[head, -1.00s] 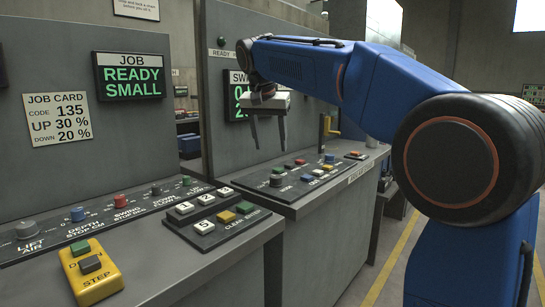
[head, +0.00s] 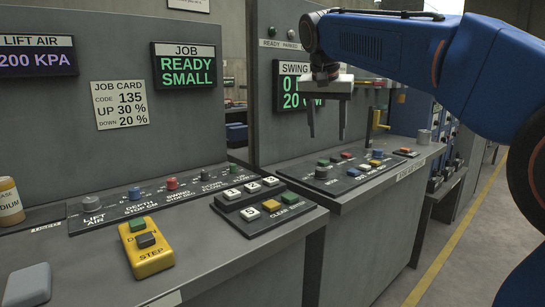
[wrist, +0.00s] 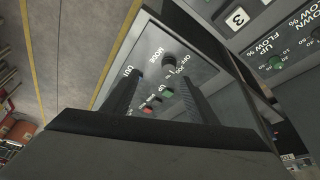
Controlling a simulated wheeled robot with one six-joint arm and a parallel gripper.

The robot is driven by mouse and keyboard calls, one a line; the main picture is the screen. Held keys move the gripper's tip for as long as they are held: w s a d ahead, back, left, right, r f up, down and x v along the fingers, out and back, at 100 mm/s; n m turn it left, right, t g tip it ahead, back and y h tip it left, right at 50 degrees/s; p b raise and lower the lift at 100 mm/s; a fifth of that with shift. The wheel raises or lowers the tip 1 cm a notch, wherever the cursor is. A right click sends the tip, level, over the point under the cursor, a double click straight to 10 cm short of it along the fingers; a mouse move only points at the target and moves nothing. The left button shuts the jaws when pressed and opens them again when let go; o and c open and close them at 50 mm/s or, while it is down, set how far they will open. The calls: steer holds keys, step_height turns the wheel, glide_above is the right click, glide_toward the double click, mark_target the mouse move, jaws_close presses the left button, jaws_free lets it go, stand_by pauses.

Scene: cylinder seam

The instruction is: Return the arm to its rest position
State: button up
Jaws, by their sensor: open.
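My gripper (head: 327,118) hangs from my blue arm in the head view, right of centre. Its two dark fingers point down and are apart, with nothing between them. It is above the right-hand console (head: 350,172), in front of the swing display (head: 296,87). In the wrist view the two fingers (wrist: 155,95) also show apart, with the console's mode knob and several buttons beyond them.
The left console carries a yellow step box (head: 147,250), a numbered keypad (head: 262,206) and a row of knobs (head: 150,193). A job display (head: 186,64) reads READY SMALL beside a job card (head: 119,104). Open floor (head: 435,240) lies at right.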

steer(key=s+d+f+n+y, duration=0.1)
steer(key=s+d+f, duration=0.3)
steer(key=s+f, duration=1.2)
steer(key=s+d+f+n+t+y, duration=0.1)
steer(key=s+d+f+n, duration=0.3)
steer(key=s+f, duration=1.3)
steer(key=shift+s+d+f+n, duration=0.3)
steer(key=shift+s+d, duration=0.1)
steer(key=shift+s, duration=0.05)
